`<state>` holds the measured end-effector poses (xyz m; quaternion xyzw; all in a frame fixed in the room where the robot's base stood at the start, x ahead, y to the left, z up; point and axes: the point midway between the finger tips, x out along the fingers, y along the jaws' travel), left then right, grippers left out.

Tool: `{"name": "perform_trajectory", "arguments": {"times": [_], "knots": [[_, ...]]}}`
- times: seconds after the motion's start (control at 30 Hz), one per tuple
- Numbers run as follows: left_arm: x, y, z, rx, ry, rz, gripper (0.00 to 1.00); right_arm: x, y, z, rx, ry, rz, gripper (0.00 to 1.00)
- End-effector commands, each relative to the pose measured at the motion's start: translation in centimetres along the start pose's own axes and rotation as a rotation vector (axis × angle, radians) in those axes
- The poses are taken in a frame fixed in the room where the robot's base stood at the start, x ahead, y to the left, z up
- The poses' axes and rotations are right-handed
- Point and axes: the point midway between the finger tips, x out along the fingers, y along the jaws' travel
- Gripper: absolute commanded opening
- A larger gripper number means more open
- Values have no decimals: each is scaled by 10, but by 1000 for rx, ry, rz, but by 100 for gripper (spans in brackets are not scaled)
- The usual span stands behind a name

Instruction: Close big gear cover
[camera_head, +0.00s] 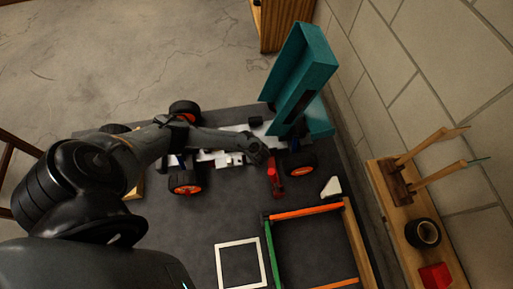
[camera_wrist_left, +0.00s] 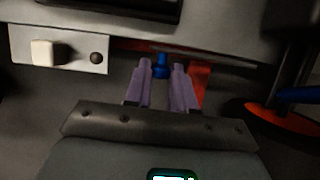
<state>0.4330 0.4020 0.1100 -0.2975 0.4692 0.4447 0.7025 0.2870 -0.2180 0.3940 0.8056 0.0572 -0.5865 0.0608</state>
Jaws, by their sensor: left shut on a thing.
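The RC car chassis (camera_head: 228,157) lies on the dark mat, with its teal shell (camera_head: 303,75) tilted up at its right end. My left arm reaches over it from the left. A red piece (camera_head: 272,172) sticks out at the chassis's near side, beside the left gripper; I cannot tell for sure whether it is the big gear cover. In the left wrist view my left gripper (camera_wrist_left: 162,72) has its purple fingers closed around a small blue piece (camera_wrist_left: 161,64) at the chassis edge. The red piece (camera_wrist_left: 200,82) is just right of the fingers. My right gripper is out of view.
Orange-rimmed wheels (camera_head: 302,171) flank the chassis. A white square frame (camera_head: 240,286) and a green-and-orange frame (camera_head: 306,211) lie on the near mat. A wooden rack (camera_head: 388,207) with tools stands along the right wall. A white block (camera_head: 331,187) lies nearby.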

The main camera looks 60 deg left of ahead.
Motion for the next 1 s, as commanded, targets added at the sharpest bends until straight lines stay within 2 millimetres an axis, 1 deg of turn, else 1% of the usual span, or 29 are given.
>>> {"name": "perform_trajectory", "arguments": {"times": [0.13, 0.17, 0.3, 0.57, 0.67, 0.77, 0.87, 1.0], "knots": [[0, 1, 0, 1, -1, 1, 0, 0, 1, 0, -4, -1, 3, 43], [0, 1, 0, 1, -1, 1, 27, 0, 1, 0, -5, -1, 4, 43], [0, 1, 0, 0, 0, 1, 49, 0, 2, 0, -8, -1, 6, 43], [0, 0, 0, 0, 0, 1, 50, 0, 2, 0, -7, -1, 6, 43], [-3, 0, 0, 0, 0, 1, 50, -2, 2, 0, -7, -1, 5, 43], [-11, 0, 1, 0, 1, 1, 50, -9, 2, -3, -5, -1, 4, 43], [-25, 0, 2, 1, 1, 0, 50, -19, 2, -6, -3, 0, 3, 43], [-49, 0, 2, 1, 1, 0, 50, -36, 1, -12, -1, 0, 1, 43]]}}
